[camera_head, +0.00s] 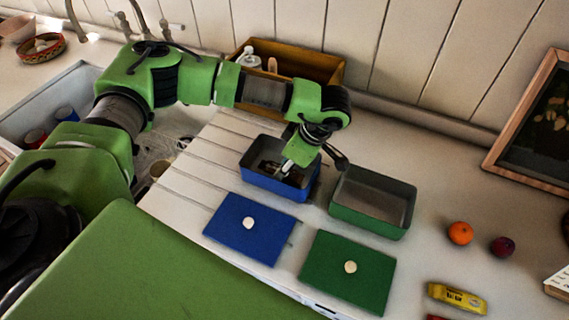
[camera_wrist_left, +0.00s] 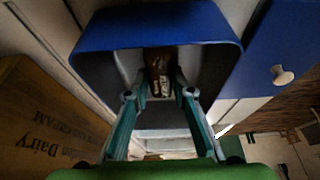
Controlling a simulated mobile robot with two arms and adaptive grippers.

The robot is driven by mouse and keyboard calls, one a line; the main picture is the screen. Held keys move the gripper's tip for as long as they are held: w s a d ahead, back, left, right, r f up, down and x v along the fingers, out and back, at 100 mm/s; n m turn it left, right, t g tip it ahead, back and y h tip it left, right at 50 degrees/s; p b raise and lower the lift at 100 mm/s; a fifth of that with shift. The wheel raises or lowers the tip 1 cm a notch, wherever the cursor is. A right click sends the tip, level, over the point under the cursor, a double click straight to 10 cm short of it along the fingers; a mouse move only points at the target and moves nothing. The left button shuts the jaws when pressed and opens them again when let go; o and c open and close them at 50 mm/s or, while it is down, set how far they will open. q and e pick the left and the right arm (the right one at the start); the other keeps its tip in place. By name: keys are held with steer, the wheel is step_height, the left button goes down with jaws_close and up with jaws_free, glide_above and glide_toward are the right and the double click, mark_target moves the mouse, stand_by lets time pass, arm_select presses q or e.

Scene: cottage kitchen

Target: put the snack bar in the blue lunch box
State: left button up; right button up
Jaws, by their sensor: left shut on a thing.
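The blue lunch box (camera_head: 272,188) stands open on the counter, and it also fills the upper middle of the left wrist view (camera_wrist_left: 155,25). My left gripper (camera_head: 288,167) reaches down into it. Its fingers (camera_wrist_left: 161,97) are shut on a dark brown wrapped bar with pale lettering, which looks like the snack bar (camera_wrist_left: 158,65). The bar is inside the box opening; I cannot tell whether it touches the floor of the box. My right gripper is not in view.
A green lunch box (camera_head: 370,218) stands open to the right. A blue lid (camera_head: 247,228) and a green lid (camera_head: 345,275) lie in front. An orange (camera_head: 460,233), a plum (camera_head: 502,246) and a yellow packet (camera_head: 457,298) lie further right. A wooden crate (camera_head: 310,65) is behind.

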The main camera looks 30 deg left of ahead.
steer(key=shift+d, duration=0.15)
arm_select(q)
steer(key=shift+f, duration=0.15)
steer(key=o, duration=1.1)
steer(key=shift+c, duration=0.2)
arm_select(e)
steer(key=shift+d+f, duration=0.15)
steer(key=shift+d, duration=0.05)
arm_select(q)
steer(key=shift+r, duration=0.3)
steer(key=b+v, duration=0.4)
steer(key=v, duration=0.7)
steer(key=shift+d+r, duration=0.25)
steer(key=shift+r, duration=0.1)
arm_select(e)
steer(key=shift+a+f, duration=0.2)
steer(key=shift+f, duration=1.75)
